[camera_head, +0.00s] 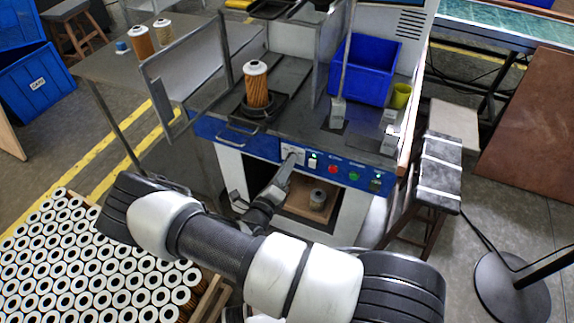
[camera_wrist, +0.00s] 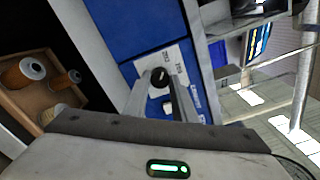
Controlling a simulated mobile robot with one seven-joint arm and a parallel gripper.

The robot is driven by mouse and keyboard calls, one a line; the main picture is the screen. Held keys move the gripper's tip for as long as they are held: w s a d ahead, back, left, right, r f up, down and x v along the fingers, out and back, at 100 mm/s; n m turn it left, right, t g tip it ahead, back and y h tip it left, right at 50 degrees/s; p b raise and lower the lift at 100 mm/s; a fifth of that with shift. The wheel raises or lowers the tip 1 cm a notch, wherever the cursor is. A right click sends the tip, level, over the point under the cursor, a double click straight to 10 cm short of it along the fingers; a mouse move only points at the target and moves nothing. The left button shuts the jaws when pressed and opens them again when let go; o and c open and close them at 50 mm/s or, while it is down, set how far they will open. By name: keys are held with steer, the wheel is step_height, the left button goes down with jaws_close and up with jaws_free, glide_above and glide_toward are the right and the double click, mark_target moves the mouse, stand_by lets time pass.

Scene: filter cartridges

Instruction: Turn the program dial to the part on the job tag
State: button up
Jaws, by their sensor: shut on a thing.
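The program dial (camera_wrist: 159,73) is a small black round knob on a white label plate, on the blue front panel of the machine. In the wrist view my gripper (camera_wrist: 160,82) has its two fingers around the dial, shut on it. The plate's markings are too small to read. I cannot make out a readable job tag.
A filter cartridge (camera_head: 256,84) stands upright in a black holder on the machine top. A blue bin (camera_head: 364,70) and yellow cup (camera_head: 400,95) stand to its right. Red and green buttons sit right of the dial. Below is an open compartment with a wooden box (camera_wrist: 50,88) holding cartridges.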

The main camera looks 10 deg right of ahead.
steer(key=shift+n, duration=0.8)
steer(key=o, duration=1)
steer(key=shift+o, duration=0.2)
steer(key=shift+s, duration=0.1)
steer(key=v, duration=1.7)
steer(key=shift+s+p, duration=0.15)
steer(key=shift+p, duration=0.2)
steer(key=shift+a+r, duration=0.1)
